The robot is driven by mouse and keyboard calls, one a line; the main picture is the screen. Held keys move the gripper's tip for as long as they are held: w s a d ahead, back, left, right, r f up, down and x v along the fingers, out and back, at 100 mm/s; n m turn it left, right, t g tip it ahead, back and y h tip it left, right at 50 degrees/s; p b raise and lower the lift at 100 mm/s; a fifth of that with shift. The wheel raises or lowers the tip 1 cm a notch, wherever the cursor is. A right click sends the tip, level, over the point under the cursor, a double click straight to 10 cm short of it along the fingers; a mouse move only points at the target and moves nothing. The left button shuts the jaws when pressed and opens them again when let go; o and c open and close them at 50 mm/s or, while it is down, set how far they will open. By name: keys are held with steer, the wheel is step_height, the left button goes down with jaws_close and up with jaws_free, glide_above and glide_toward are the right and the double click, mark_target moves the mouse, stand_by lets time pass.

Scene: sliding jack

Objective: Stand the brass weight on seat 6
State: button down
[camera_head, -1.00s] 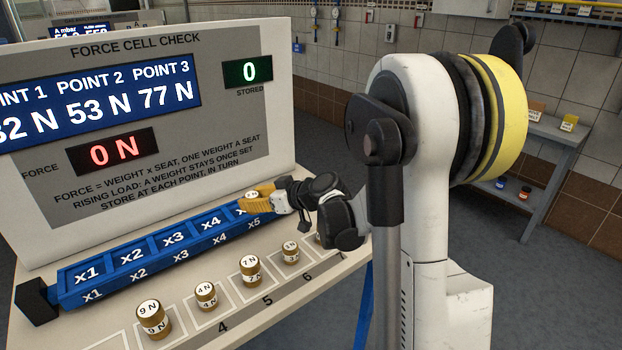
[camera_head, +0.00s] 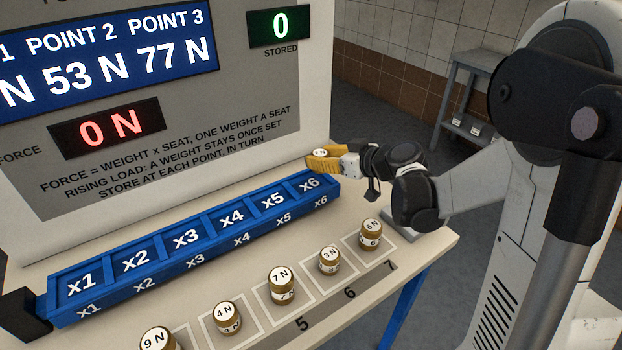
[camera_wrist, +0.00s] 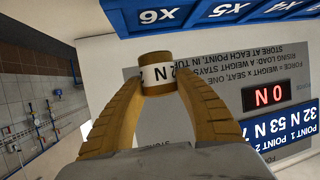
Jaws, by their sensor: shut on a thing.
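My gripper (camera_head: 322,160) has yellow fingers shut on a brass weight (camera_wrist: 157,74) with a white label. The label shows an N in the wrist view; its number is cut off. In the head view the weight (camera_head: 320,153) is at the fingertips, above and just behind the x6 end of the blue seat rail. Seat 6 (camera_head: 311,184), marked x6, is the rightmost seat, and it is empty. The weight is apart from the rail (camera_head: 190,262). In the wrist view the x6 label (camera_wrist: 160,16) is at the top, beyond the weight.
Seats x1 to x5 look empty. Several brass weights, such as the 7 N one (camera_head: 281,285), stand in marked squares on the bench in front of the rail. The panel (camera_head: 240,110) rises behind the rail. The force display (camera_head: 108,126) reads 0 N and stored reads 0.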

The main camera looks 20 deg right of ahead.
steer(key=shift+w+a+f+b, duration=0.2)
steer(key=shift+w+a+f, duration=0.2)
steer(key=shift+a+f, duration=0.15)
steer(key=shift+w+a+f+b, duration=0.15)
steer(key=shift+w+a+f, duration=0.25)
steer(key=shift+a, duration=0.25)
steer(key=shift+f+b, duration=1.05)
steer(key=shift+f, duration=0.85)
steer(key=shift+f, duration=0.2)
steer(key=c, duration=1)
jaws_free()
steer(key=shift+o, duration=0.2)
steer(key=shift+r, duration=0.15)
